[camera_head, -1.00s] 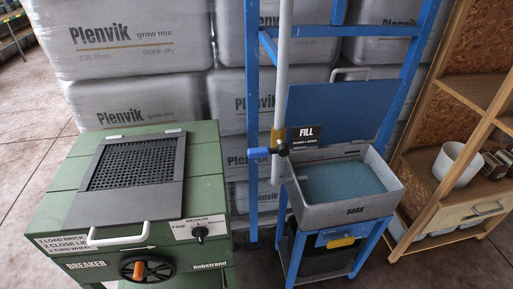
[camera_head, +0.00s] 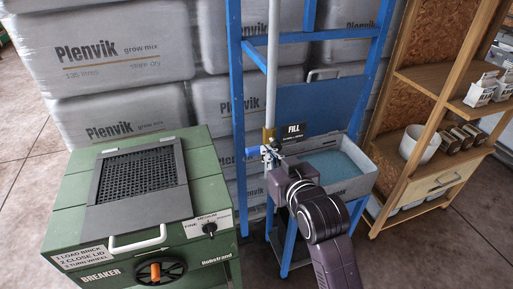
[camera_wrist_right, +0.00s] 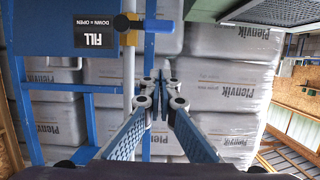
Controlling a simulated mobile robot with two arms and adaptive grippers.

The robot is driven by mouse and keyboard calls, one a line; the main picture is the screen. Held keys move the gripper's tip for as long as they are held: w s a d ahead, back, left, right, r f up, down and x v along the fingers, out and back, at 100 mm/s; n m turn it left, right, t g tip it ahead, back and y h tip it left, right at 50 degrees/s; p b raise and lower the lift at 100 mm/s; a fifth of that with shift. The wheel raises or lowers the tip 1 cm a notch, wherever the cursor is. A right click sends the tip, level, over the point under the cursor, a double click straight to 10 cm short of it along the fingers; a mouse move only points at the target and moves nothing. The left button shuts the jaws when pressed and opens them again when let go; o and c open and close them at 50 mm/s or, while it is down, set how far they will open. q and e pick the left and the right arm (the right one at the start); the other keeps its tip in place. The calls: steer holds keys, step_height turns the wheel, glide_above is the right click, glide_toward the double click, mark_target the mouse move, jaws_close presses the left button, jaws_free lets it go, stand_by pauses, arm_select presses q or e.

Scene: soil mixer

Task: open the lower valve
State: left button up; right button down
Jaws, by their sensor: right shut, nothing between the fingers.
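The valve by the FILL sign has a blue lever (camera_head: 252,152) that sticks out level to the left of the grey upright pipe (camera_head: 272,80). In the right wrist view the same blue lever (camera_wrist_right: 160,24) lies level, above the fingertips in the picture. My right gripper (camera_head: 268,155) is at the pipe by this valve. Its fingertips (camera_wrist_right: 160,88) are together and hold nothing. I cannot tell whether they touch the pipe or valve. My left gripper is out of view.
The green breaker (camera_head: 140,200) with its grille lid and handwheel stands at left. A wooden shelf (camera_head: 440,85) stands at right. The blue frame (camera_head: 235,100) and stacked grey bales (camera_head: 110,60) are close behind the valve. Floor shows at right.

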steer(key=shift+d+r, duration=0.15)
steer(key=shift+r, duration=0.05)
steer(key=shift+w, duration=0.1)
steer(key=p, duration=0.4)
glide_above(257, 148)
steer(key=s, duration=0.2)
step_height(257, 148, down, 2)
steer(key=shift+s+f+p, duration=0.1)
steer(key=shift+f+p, duration=0.45)
steer(key=shift+f, duration=1.65)
